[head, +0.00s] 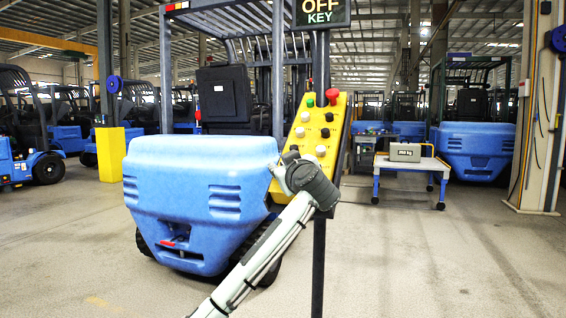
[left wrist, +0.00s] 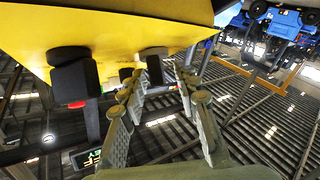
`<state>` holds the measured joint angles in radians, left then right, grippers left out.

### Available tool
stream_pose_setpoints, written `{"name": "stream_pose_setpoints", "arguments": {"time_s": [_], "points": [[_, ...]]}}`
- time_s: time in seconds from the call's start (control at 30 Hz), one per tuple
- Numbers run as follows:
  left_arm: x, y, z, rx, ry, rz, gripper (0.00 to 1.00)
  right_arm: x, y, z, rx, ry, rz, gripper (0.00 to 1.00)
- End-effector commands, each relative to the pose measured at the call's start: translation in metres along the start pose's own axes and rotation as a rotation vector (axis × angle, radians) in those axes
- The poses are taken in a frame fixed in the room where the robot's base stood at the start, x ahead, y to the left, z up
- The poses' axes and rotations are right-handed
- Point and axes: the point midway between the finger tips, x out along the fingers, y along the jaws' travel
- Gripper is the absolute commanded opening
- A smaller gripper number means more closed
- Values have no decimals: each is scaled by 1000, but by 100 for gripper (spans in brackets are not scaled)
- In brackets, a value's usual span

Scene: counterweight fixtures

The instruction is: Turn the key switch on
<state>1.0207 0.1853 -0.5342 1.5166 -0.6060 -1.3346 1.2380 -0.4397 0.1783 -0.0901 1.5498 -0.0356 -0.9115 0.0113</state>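A yellow control panel (head: 318,133) stands on a dark post in the head view, with a red mushroom button, a green button and several white and black knobs. The sign (head: 320,12) above it reads OFF KEY. My left arm reaches up to the panel's lower part, and its dark wrist joint hides that area. In the left wrist view my left gripper (left wrist: 158,78) is open, its two fingers apart and pointing at the yellow panel face. A black knob (left wrist: 153,62) lies between and just beyond the fingertips; contact is unclear. I cannot tell which knob is the key switch.
A larger black knob (left wrist: 75,84) sticks out left of the fingers. A blue forklift (head: 200,195) stands close behind the panel at left. A wheeled table (head: 411,163) carries a grey weight (head: 405,152) at right. The floor at front right is clear.

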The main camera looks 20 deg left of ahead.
Motion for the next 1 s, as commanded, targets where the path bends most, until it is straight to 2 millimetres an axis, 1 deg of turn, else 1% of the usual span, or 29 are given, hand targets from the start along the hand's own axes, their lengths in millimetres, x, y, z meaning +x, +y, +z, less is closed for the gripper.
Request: {"name": "stream_pose_setpoints", "arguments": {"time_s": [0.1,0.27,0.37,0.53,0.83,1.0], "points": [[3,0,0,1,0,-1,31,2,0,2,-3,-1,1,40],[3,0,0,1,0,0,31,2,0,1,-3,0,0,40],[3,0,0,1,0,0,21,2,0,1,-3,0,0,40],[3,0,0,1,0,0,0,2,0,1,-2,0,0,40],[3,-1,1,3,-1,3,0,2,0,1,-2,-1,0,40],[2,-1,2,22,0,36,0,1,0,0,2,-6,-1,40]]}}
